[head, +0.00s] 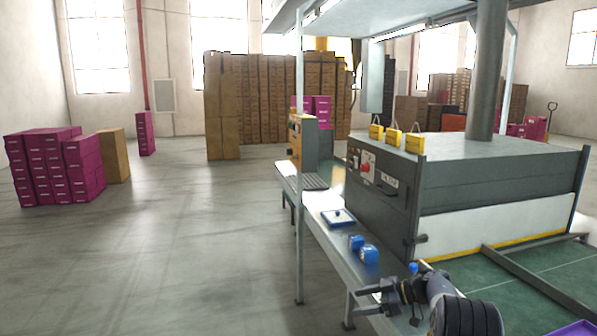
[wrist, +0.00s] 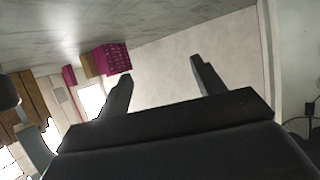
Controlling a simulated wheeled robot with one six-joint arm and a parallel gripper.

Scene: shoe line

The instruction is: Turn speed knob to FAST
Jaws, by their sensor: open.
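A grey machine (head: 500,165) stands at the right in the head view. Its front panel carries a red button or knob (head: 366,167) and small dials, too small to read. A second narrow control box (head: 296,145) with yellow and orange parts stands farther back on the line. I cannot tell which control is the speed knob, nor its setting. My gripper (head: 360,302) is low at the bottom right, pointing left, well apart from both panels. In the wrist view my gripper (wrist: 161,70) is open, with nothing between its fingers. No knob shows there.
A metal bench (head: 322,224) runs along the machine, bearing a blue-and-white tray (head: 338,218) and blue items (head: 369,254). Magenta boxes (head: 55,167) are stacked at left. The floor left of the bench is clear.

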